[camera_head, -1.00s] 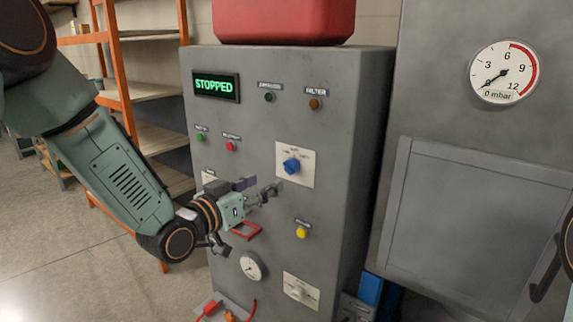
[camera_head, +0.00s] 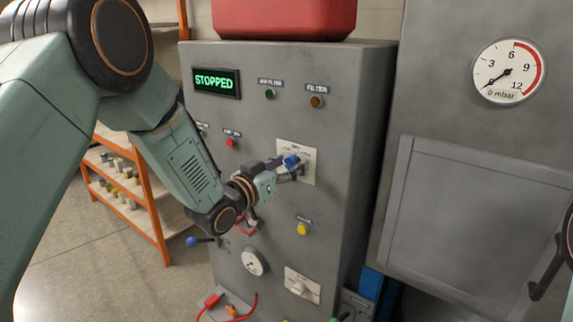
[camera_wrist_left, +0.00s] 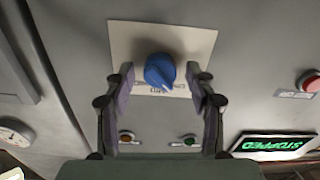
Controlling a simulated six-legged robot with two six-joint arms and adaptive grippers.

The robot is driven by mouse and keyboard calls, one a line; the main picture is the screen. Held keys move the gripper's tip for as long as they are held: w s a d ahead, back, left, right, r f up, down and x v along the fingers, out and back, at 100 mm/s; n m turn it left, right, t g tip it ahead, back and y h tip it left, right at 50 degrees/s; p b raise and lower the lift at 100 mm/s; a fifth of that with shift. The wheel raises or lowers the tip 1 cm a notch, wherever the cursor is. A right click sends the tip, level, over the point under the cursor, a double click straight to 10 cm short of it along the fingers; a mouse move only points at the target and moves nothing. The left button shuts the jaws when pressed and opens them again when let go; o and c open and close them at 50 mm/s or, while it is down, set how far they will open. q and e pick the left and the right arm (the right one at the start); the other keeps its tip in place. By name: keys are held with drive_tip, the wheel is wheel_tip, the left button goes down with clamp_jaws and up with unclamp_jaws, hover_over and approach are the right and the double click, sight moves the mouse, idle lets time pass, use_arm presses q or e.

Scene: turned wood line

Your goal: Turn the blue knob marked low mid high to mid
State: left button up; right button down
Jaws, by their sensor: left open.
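The blue knob (camera_head: 291,161) sits on a pale plate (camera_head: 309,150) on the front of the grey cabinet. In the left wrist view the blue knob (camera_wrist_left: 160,70) lies between and just beyond the tips of my left gripper (camera_wrist_left: 161,80), and its plate (camera_wrist_left: 205,42) fills the space behind it. The plate's lettering is upside down there and partly covered. My left gripper (camera_head: 285,169) is open, with its fingers on either side of the knob; whether they touch it I cannot tell.
A pressure gauge (camera_head: 508,72) reads near zero at right. Orange shelving (camera_head: 150,190) stands at left.

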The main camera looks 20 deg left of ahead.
use_arm(q)
drive_tip(key=shift+s+r, duration=0.15)
drive_tip(key=shift+s, duration=0.2)
drive_tip(key=shift+w+f, duration=0.25)
drive_tip(key=shift+w, duration=0.2)
drive_tip(key=c, duration=0.6)
drive_tip(key=shift+s, duration=0.1)
drive_tip(key=shift+c, duration=1.3)
drive_tip(key=shift+r, duration=0.1)
drive_tip(key=c, duration=0.3)
use_arm(e)
drive_tip(key=shift+f, duration=0.1)
